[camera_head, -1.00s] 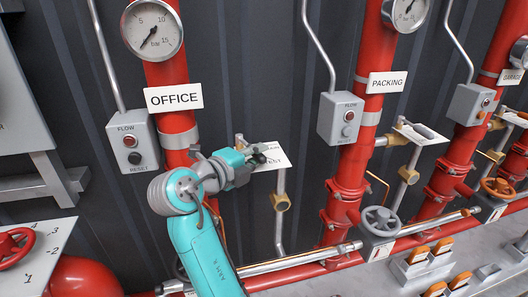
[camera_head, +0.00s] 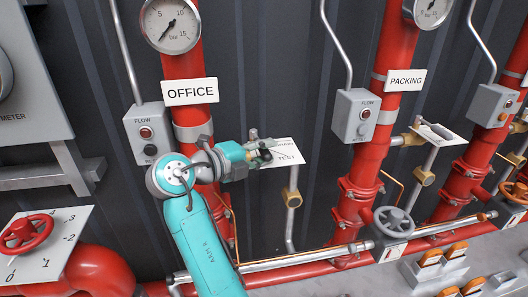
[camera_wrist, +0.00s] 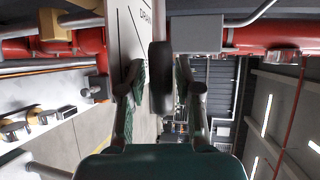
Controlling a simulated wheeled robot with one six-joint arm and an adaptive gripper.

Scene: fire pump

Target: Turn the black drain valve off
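The black drain valve handle (camera_wrist: 161,70) stands upright between my two fingers in the wrist view, beside the white plate (camera_wrist: 124,35) marked with drain lettering. My gripper (camera_wrist: 163,82) is open, with one finger on each side of the handle. A gap shows on both sides; firm contact cannot be told. There the fingers mostly hide the handle.
The red OFFICE pipe (camera_head: 188,70) and grey flow box (camera_head: 150,134) stand behind my arm. A grey pipe with a brass fitting (camera_head: 292,198) hangs below the plate. A grey box (camera_wrist: 197,33) lies just beyond the fingers in the wrist view.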

